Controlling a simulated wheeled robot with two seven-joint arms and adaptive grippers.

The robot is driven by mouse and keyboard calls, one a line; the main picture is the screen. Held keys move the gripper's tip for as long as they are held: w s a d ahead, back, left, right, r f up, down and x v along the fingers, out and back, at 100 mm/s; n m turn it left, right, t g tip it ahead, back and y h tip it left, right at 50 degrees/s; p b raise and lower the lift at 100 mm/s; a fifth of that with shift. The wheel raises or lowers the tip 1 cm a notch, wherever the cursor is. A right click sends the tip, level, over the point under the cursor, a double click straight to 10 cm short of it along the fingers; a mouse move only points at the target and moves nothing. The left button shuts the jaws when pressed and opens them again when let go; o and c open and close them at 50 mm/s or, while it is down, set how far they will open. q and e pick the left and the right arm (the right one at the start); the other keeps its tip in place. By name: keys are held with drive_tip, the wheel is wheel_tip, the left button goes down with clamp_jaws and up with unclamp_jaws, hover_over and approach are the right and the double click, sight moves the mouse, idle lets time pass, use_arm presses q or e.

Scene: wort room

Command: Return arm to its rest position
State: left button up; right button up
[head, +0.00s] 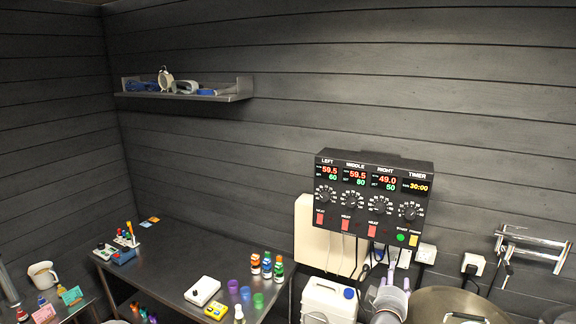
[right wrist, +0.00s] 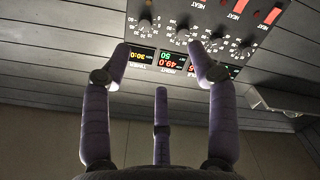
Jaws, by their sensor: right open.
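My right gripper (head: 386,285) shows low in the head view, below the control box and in front of the wall. Its purple fingers point up. In the right wrist view the gripper (right wrist: 161,62) is open, with its fingers spread and nothing between them. The black control box (head: 374,190) hangs on the wall with lit displays, knobs and red switches. The control box also appears upside down past the fingertips in the right wrist view (right wrist: 180,30). I cannot tell whether the fingers touch it. My left gripper is not in view.
A large pot (head: 440,300) stands at the lower right, near my right gripper. A white canister (head: 328,300) stands left of the gripper. A steel table (head: 170,262) holds small bottles. A wall shelf (head: 225,95) and a metal wall rail (head: 535,240) are farther off.

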drive_tip(key=s+a+f+m+g+y, duration=0.1)
drive_tip(key=s+a+f+g+y, duration=0.2)
drive_tip(key=f, duration=0.7)
drive_tip(key=s+a+f+m+g+y, duration=0.1)
drive_tip(key=s+a+f+g+y, duration=0.3)
drive_tip(key=f, duration=0.6)
drive_tip(key=s+a+f+m, duration=0.15)
drive_tip(key=s+f, duration=0.35)
drive_tip(key=f, duration=0.6)
drive_tip(key=s+a+f+m+g+y, duration=0.1)
drive_tip(key=s+a+f+g, duration=0.25)
drive_tip(key=s, duration=0.55)
drive_tip(key=s+a+f+m+g+y, duration=0.25)
drive_tip(key=s+f, duration=0.25)
drive_tip(key=s, duration=0.4)
drive_tip(key=s+a+f+m+g+y, duration=0.1)
drive_tip(key=s+a+f+g, duration=0.25)
drive_tip(key=s, duration=0.55)
use_arm(q)
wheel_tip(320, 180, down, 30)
drive_tip(key=b, duration=3)
use_arm(e)
wheel_tip(320, 180, down, 28)
drive_tip(key=w+a+n, duration=0.1)
drive_tip(key=w+a, duration=0.1)
drive_tip(key=shift+w+f+t, duration=0.25)
drive_tip(key=shift+w+t, duration=0.05)
drive_tip(key=shift+t, duration=0.15)
